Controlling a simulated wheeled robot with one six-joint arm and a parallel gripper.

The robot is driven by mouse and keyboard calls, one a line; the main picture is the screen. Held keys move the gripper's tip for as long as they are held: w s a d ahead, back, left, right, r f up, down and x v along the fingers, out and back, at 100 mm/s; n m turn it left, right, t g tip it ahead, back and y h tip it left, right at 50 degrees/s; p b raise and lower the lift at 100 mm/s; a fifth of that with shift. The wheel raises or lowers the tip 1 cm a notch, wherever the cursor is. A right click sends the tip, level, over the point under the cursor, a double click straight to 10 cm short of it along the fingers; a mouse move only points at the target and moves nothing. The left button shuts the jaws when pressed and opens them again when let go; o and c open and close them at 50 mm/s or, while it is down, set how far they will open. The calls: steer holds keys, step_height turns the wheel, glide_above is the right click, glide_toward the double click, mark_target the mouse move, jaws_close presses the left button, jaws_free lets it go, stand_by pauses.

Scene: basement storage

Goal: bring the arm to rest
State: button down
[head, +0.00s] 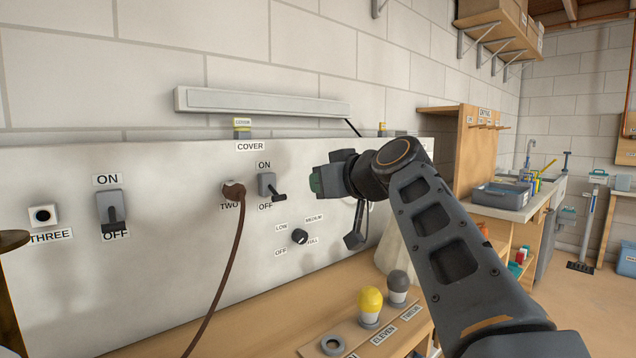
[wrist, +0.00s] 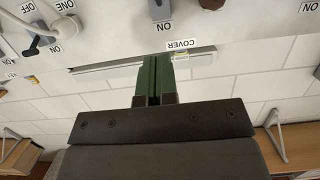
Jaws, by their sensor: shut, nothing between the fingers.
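My arm reaches in from the lower right in the head view, bent at a dark joint. My gripper (head: 316,183) is in front of the pale switch panel (head: 160,265), to the right of a small ON/OFF switch (head: 267,184). In the wrist view its green fingers (wrist: 152,72) are together with nothing between them. Whether the fingertips touch the panel is hard to tell, but no contact shows. The wrist view is upside down and shows the COVER label (wrist: 181,44) beyond the fingers.
A brown cable plug (head: 232,190), a large switch (head: 110,210) at OFF and a dial (head: 299,236) are on the panel. Below, a wooden bench holds a yellow bulb (head: 370,302) and a grey bulb (head: 398,282). A sink counter (head: 508,205) and open floor lie right.

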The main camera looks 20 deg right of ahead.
stand_by(0.3)
steer(key=s+a+f+m+g+h+p, duration=0.1)
steer(key=s+g+p, duration=0.4)
steer(key=p, duration=1.1)
steer(key=s+a+f+m+g+h+p, duration=0.2)
steer(key=s+f+g+h+p, duration=0.2)
steer(key=s+p, duration=0.7)
steer(key=f+g+p, duration=0.1)
steer(key=p, duration=0.5)
steer(key=shift+s+a+f+m+g, duration=0.2)
steer(key=shift+s+f+m+g, duration=0.15)
steer(key=shift+f+m+g, duration=0.05)
